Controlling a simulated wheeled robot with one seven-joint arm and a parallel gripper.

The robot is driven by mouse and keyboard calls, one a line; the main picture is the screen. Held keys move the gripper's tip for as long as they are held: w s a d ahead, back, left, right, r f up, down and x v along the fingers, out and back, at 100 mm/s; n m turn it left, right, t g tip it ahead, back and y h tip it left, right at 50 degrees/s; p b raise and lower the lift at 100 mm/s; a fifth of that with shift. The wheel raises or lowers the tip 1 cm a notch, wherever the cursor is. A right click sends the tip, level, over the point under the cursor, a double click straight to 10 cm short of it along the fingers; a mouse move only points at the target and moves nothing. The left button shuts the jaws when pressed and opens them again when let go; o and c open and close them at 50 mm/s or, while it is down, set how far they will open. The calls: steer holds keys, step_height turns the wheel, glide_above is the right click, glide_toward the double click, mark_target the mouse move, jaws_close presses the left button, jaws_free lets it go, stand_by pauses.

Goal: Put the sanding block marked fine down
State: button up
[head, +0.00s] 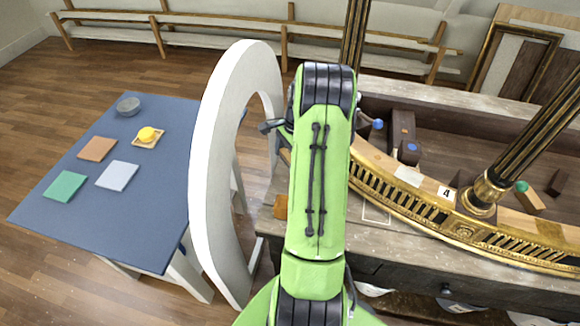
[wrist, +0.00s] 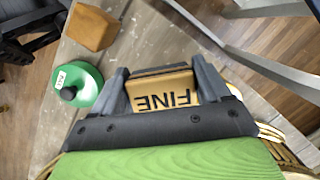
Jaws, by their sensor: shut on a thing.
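The sanding block marked FINE (wrist: 163,93) is tan with a darker far side, and its black lettering appears upside down in the wrist view. My gripper (wrist: 160,72) is shut on it, one dark finger at each side. The block is over or near the grey, worn bench top; I cannot tell whether it touches. In the head view my green arm hides the gripper and the block. The bench top (head: 268,222) shows left of the arm, and a thin outlined rectangle (head: 376,213) lies on it to the right.
A tall white arch (head: 212,190) is left of my arm. The curved gilt rail (head: 410,207) is at right. A blue table (head: 125,225) holds several small items.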

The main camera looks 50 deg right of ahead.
mark_target(287, 187)
steer(key=shift+s+d+f, duration=0.1)
steer(key=shift+s+f, duration=0.05)
steer(key=shift+f, duration=0.2)
steer(key=f, duration=0.2)
steer(key=s+a+f, duration=0.1)
steer(key=shift+f, duration=0.15)
steer(key=f, duration=0.5)
steer(key=shift+w+d+f, duration=0.15)
steer(key=shift+w+d, duration=0.05)
steer(key=shift+w, duration=0.05)
steer(key=shift+f+b, duration=0.6)
steer(key=shift+s+a, duration=0.1)
steer(key=shift+a, duration=0.05)
